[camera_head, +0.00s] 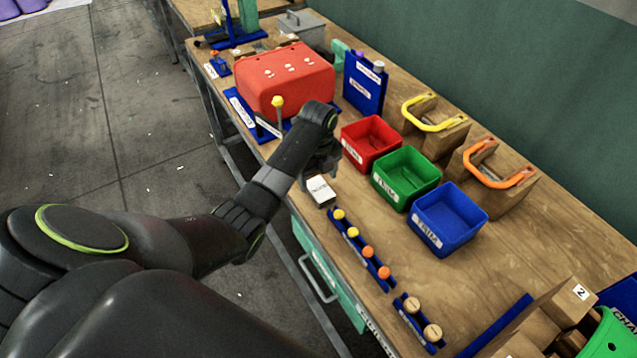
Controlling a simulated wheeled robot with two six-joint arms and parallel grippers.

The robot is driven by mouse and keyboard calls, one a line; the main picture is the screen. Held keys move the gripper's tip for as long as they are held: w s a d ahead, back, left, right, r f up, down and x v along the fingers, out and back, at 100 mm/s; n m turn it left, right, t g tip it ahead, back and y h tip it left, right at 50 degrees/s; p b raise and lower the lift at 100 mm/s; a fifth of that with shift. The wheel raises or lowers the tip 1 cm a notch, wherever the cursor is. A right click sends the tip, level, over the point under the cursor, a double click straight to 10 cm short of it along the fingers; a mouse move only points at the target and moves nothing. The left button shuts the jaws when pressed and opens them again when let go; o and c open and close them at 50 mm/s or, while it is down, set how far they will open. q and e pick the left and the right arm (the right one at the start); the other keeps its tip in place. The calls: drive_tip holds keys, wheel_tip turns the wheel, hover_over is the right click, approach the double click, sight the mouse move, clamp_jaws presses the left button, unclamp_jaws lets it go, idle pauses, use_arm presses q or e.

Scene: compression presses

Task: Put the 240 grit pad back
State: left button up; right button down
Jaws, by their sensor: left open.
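A small white-topped block (320,190) with dark lettering, too small to read, is by the table's front edge; I cannot tell for sure that it is the 240 grit pad. My left gripper (322,170) is open right above and behind this block, pointing down, and the forearm hides part of it. I cannot tell whether the fingers touch the block. Red (355,155), green (388,188) and blue (426,229) open bins stand in a row to the right, with white labels I cannot read. My right gripper is not in view.
Wooden blocks with yellow (434,127) and orange (500,183) handles stand behind the bins. A red press (285,78) stands behind my forearm.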

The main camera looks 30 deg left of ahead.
sight(319, 187)
use_arm(q)
wheel_tip(319, 187, up, 4)
drive_tip(key=shift+w+r+b, duration=0.1)
drive_tip(key=shift+r+b, duration=0.1)
drive_tip(key=shift+b, duration=0.25)
drive_tip(key=shift+r+p, duration=2.1)
drive_tip(key=shift+r, duration=0.4)
